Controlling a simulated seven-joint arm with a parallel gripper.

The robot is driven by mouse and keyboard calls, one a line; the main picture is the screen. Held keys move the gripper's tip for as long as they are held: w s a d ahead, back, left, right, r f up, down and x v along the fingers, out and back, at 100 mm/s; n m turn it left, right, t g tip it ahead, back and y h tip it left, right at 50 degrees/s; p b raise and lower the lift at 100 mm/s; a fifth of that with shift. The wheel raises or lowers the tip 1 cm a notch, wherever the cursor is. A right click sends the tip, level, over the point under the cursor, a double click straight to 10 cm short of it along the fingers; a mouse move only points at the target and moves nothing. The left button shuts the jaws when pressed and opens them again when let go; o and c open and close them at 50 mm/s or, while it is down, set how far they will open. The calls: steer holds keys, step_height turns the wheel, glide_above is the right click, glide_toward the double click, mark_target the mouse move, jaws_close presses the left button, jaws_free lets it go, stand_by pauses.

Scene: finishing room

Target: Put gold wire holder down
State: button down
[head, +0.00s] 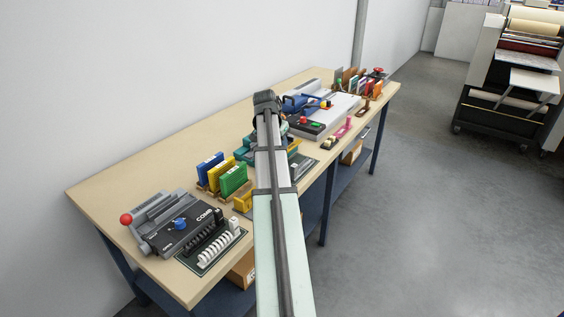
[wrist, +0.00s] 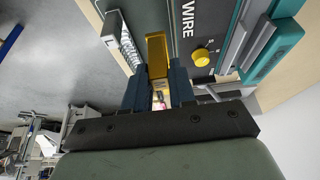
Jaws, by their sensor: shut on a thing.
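In the wrist view, the two dark blue fingers of my gripper (wrist: 158,76) are closed on the gold wire holder (wrist: 157,52), a gold block between their tips. It is close to the dark face of the machine marked WIRE (wrist: 190,22), which has a yellow knob (wrist: 201,57). Whether the holder touches anything below it cannot be told. In the head view my arm covers the gripper and most of the wire machine. A small yellow piece (head: 293,146) shows just right of the arm; I cannot tell whether it is the holder.
The long wooden workbench (head: 120,180) carries a comb machine (head: 178,222) at the near end. Blue, yellow and green upright pieces (head: 233,180) stand left of my arm. A grey machine (head: 318,115) is farther back. A strip of bare bench runs along the wall.

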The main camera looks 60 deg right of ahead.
steer(key=shift+f, duration=3.75)
steer(key=shift+f, duration=0.15)
steer(key=c, duration=0.9)
jaws_free()
steer(key=shift+c, duration=0.2)
steer(key=v, duration=1.2)
